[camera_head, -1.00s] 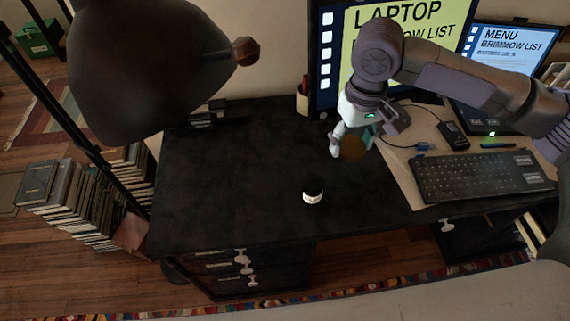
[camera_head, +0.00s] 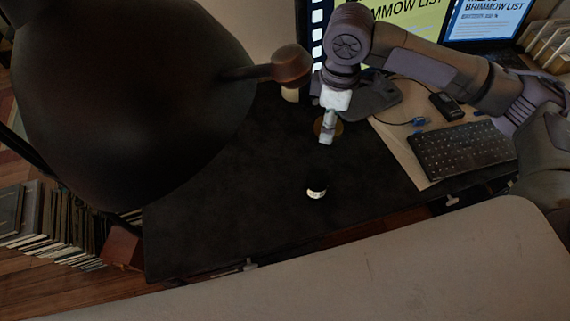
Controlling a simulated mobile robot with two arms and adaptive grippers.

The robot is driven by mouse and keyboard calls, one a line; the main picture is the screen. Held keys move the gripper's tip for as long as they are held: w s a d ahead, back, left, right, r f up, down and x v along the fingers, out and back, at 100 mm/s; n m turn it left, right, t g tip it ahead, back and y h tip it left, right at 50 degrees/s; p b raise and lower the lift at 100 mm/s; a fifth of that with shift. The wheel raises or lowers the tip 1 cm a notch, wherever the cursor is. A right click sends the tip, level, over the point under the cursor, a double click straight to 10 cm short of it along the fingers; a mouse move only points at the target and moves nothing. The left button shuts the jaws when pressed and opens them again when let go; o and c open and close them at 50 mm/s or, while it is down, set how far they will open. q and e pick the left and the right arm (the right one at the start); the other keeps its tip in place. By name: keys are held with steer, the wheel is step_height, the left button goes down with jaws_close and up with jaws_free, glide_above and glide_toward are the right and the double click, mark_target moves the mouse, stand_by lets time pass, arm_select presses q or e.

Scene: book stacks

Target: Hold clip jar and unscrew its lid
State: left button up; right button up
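A small dark jar with a pale label (camera_head: 316,191) stands on the dark desk in the head view, near the middle. Its dark top blends into the desk, so the lid's edge is hard to make out. My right gripper (camera_head: 327,132) points down above the desk, behind the jar and apart from it. Its fingers are seen edge-on, so I cannot tell whether they are open. A round brown thing (camera_head: 338,127) shows partly behind the fingers; I cannot tell if they touch it. My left gripper is not in view.
A large dark lamp shade (camera_head: 130,100) covers the upper left. A keyboard (camera_head: 462,150) lies on a tan mat at the right, with monitors (camera_head: 410,20) behind. A pale surface (camera_head: 400,260) fills the lower right. The desk (camera_head: 230,200) around the jar is clear.

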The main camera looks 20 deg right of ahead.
step_height(320, 180, down, 5)
steer(key=s+d+n+b, duration=0.1)
steer(key=d+n+b, duration=0.1)
steer(key=n, duration=1.3)
glide_above(288, 167)
step_height(288, 167, down, 9)
steer(key=shift+r+p, duration=0.1)
steer(key=shift+p, duration=0.3)
steer(key=shift+f, duration=1.95)
steer(key=shift+s+f, duration=0.1)
steer(key=shift+f, duration=0.05)
steer(key=o, duration=1.3)
